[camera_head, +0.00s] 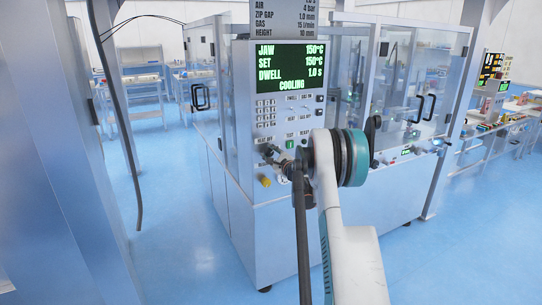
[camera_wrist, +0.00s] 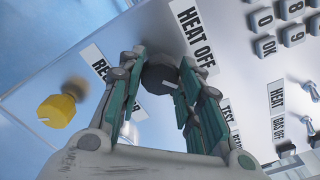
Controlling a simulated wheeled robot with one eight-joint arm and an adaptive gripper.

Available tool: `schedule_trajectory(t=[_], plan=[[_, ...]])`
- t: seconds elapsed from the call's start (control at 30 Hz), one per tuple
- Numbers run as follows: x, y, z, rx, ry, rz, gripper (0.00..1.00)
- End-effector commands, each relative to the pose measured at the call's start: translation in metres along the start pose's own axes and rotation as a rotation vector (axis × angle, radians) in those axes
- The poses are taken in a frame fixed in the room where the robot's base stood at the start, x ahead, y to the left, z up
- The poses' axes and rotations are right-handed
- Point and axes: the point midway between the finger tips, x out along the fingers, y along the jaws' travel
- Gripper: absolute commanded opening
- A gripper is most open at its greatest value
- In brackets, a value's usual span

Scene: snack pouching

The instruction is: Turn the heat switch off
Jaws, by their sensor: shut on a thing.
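In the wrist view a black rotary knob (camera_wrist: 160,72) sits on the grey panel beside the printed label HEAT OFF (camera_wrist: 195,38). My gripper (camera_wrist: 164,66) is shut on this knob, with a green-padded finger on either side of it. A pale mark shows on the knob, but its exact pointing is hard to read. In the head view my gripper (camera_head: 274,158) reaches the lower left of the machine's control panel, and the knob cannot be made out there. The machine's display (camera_head: 290,68) reads JAW 150 °C, SET 150 °C, DWELL 1.0 s and COOLING.
A yellow knob (camera_wrist: 57,110) stands out of the panel left of my gripper. Keypad buttons (camera_wrist: 268,45) and small toggle switches (camera_wrist: 308,90) lie to the right. Another label is partly hidden behind a finger. Glass guards (camera_head: 340,75) flank the panel. Blue floor lies around the machine.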

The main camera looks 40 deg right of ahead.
Motion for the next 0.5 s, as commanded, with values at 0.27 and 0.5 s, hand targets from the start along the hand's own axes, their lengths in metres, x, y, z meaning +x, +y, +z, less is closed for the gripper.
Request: schedule_trajectory(t=[0.27, 0.5], plan=[[-0.0001, 0.0004, 0.0004, -0.26, 0.005, 0.002, 0.09], [-0.0001, 0.0003, 0.0008, -0.486, 0.01, 0.003, 0.09]])
